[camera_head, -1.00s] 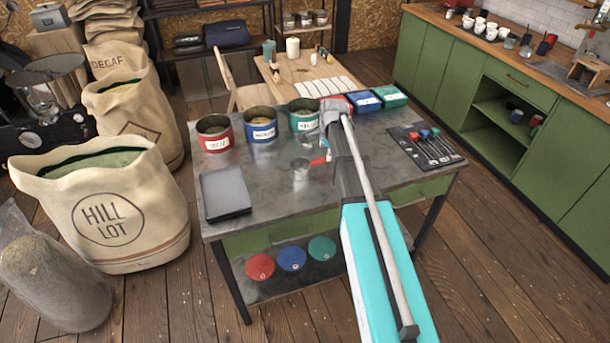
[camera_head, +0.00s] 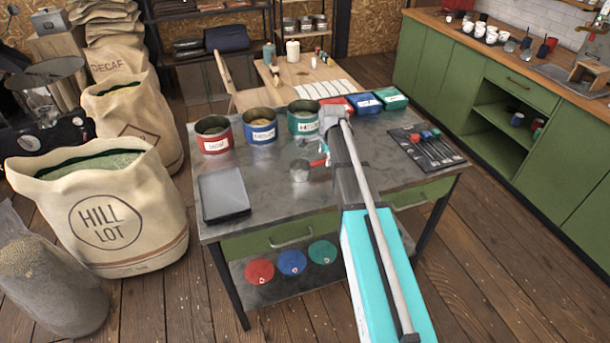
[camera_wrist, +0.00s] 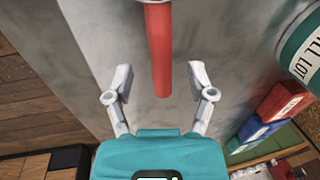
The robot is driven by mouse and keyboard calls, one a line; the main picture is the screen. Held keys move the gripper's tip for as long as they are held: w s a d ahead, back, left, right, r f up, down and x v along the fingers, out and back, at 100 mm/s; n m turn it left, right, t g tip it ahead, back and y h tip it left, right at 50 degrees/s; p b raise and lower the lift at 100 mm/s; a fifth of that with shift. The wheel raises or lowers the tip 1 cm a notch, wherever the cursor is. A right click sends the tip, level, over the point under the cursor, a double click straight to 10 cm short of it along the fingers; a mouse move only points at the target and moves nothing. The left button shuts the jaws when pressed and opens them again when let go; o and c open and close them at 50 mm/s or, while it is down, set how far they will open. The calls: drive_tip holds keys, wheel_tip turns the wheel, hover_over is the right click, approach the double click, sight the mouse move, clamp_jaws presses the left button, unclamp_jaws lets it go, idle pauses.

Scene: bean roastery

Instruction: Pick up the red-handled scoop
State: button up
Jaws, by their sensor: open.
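The scoop's metal cup (camera_head: 300,171) rests on the grey metal tabletop, and its red handle (camera_head: 321,160) points right toward my arm. In the wrist view the red handle (camera_wrist: 159,55) comes down from the top centre, and its end lies between and just ahead of my open fingers. My gripper (camera_wrist: 160,78) is open and empty, with one finger to each side of the handle's line and neither touching it. In the head view my arm hides most of the gripper. The scoop's cup is almost wholly out of the wrist view.
Red (camera_head: 213,135), blue (camera_head: 260,125) and green (camera_head: 304,117) labelled tins stand along the table's back edge. Red, blue and green boxes (camera_head: 364,103) stand behind my arm. A dark tray (camera_head: 222,194) lies at left. A black mat (camera_head: 425,146) with several coloured-handled tools lies at right.

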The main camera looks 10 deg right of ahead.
sight(325, 159)
drive_tip(key=shift+w+f+b, duration=0.2)
drive_tip(key=shift+f+b, duration=0.45)
drive_tip(key=shift+f, duration=0.15)
drive_tip(key=shift+w+f+b, duration=0.2)
drive_tip(key=shift+f+b, duration=0.45)
drive_tip(key=shift+f, duration=0.15)
clamp_jaws()
